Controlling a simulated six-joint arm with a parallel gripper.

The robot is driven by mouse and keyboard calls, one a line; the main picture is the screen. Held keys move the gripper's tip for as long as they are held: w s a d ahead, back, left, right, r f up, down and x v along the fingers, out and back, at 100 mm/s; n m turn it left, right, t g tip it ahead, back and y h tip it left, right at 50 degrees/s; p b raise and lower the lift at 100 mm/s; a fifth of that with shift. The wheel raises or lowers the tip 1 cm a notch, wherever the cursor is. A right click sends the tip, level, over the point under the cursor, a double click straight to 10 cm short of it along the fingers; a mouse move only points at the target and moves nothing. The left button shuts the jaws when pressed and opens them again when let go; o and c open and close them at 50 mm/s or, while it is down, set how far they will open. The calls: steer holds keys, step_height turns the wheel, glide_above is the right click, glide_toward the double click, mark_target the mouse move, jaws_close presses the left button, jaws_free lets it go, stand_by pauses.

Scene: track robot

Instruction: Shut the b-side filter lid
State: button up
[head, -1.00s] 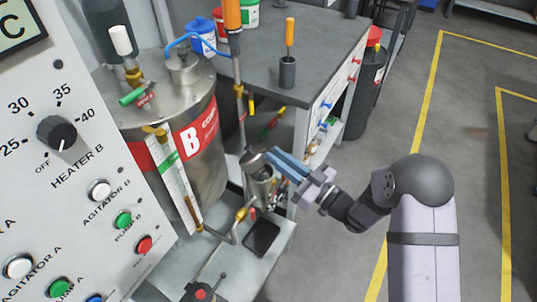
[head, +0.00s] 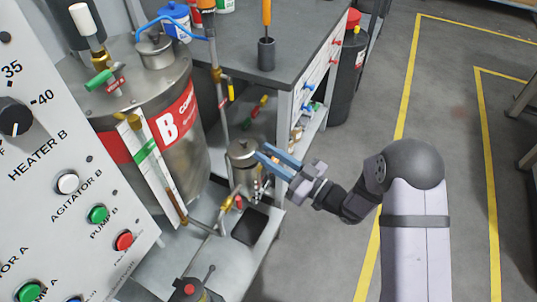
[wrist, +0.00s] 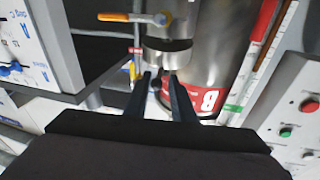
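The b-side filter (head: 243,178) is a small metal canister beside the large tank marked B. Its round metal lid (head: 241,149) lies about level on top in the head view, and it looks closed over the body; whether it is fully seated I cannot tell. The filter also shows in the wrist view (wrist: 168,55), just beyond the fingertips. My gripper (head: 262,154) is at the lid's right edge, with its two blue fingers apart. In the wrist view my gripper (wrist: 159,76) has a gap between the fingers and no lid clearly held; contact is unclear.
The large B tank (head: 185,120) stands left of the filter, with a pipe and valve between. A grey bench (head: 300,40) with a dark cup (head: 266,55) is behind. The control panel (head: 60,170) fills the left. Open floor lies to the right.

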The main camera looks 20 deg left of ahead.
steer(key=s+d+f+b, duration=0.1)
steer(key=d+f+b, duration=0.2)
steer(key=f+b, duration=0.2)
step_height(320, 180, down, 2)
steer(key=shift+s+d, duration=0.3)
steer(key=shift+d, duration=0.1)
stand_by(0.4)
steer(key=shift+d, duration=0.1)
stand_by(0.4)
steer(key=v, duration=0.7)
steer(key=shift+d, duration=0.1)
stand_by(0.4)
